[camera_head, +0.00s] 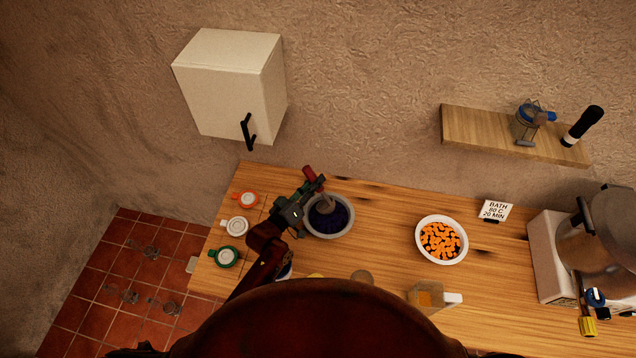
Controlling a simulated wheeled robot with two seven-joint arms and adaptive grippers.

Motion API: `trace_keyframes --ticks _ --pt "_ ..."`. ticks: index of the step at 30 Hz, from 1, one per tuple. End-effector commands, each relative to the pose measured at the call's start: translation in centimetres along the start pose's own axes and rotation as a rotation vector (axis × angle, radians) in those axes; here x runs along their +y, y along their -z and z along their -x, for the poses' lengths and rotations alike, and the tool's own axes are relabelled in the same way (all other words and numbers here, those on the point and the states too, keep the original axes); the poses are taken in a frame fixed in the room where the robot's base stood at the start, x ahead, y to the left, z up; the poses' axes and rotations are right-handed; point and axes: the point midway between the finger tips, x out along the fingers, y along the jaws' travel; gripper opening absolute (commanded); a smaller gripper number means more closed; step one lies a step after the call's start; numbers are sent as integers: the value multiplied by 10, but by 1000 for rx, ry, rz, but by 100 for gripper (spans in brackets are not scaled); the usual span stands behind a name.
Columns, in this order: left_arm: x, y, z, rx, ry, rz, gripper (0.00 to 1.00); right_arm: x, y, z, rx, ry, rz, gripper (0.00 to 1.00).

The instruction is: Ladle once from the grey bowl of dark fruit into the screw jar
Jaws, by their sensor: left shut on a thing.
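The grey bowl (349,228) of dark fruit (340,215) stands on the wooden counter, left of the middle. My left gripper (298,207) is at the bowl's left rim, shut on a ladle with a red handle (310,174). The grey scoop (325,204) of the ladle is over or in the dark fruit; its depth and any load are unclear. I cannot clearly pick out the screw jar. A pale jar-like piece (286,271) shows partly behind my left arm, and a round brownish top (362,276) stands at the body's edge. My right gripper is out of view.
Orange (246,199), white (235,227) and green (224,257) ringed lids lie at the counter's left end. A white bowl of orange pieces (441,240), a handled container (427,297), a sign (495,210) and a large pot (590,250) stand to the right.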

Motion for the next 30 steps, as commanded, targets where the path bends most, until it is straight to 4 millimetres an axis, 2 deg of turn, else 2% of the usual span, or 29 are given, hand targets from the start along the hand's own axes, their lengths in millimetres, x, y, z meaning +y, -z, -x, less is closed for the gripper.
trace_keyframes --ticks 9,30 --pt "-15 5 0 1 -1 102 0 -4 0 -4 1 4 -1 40" --pt "-36 -22 -1 0 -2 102 0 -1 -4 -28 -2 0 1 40"
